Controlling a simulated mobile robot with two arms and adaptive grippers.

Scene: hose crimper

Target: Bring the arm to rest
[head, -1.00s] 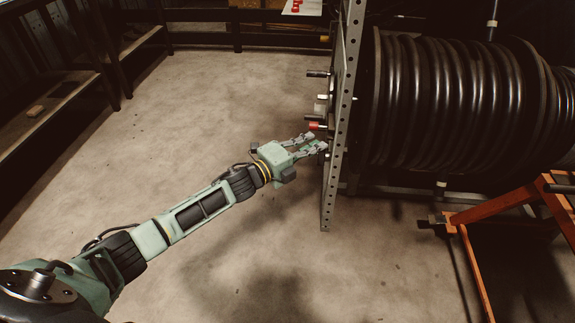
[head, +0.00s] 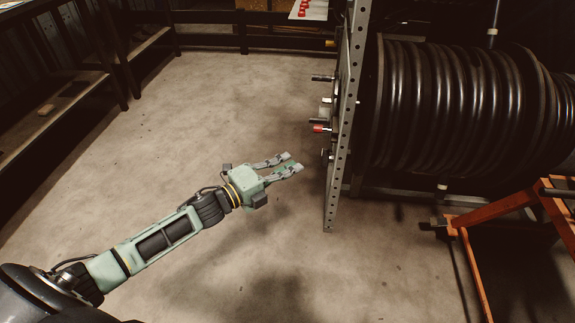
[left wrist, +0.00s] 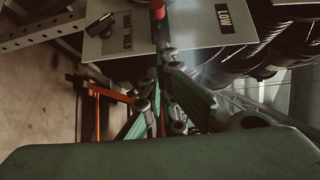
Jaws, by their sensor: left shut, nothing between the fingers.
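My left arm (head: 158,240) reaches in from the lower left in the head view. My left gripper (head: 296,162) is over open floor, left of the perforated upright and apart from it. It is shut with nothing held; its two slim fingers point right. In the left wrist view, the green finger pads show in front of a grey labelled panel (left wrist: 190,35). My right gripper is not in view.
A perforated metal upright (head: 345,110) with a red-tipped handle (head: 321,128) and other controls stands right of the gripper. Large black hose coils (head: 450,100) lie behind it. An orange frame (head: 500,208) stands lower right. Concrete floor (head: 200,110) is clear around the arm.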

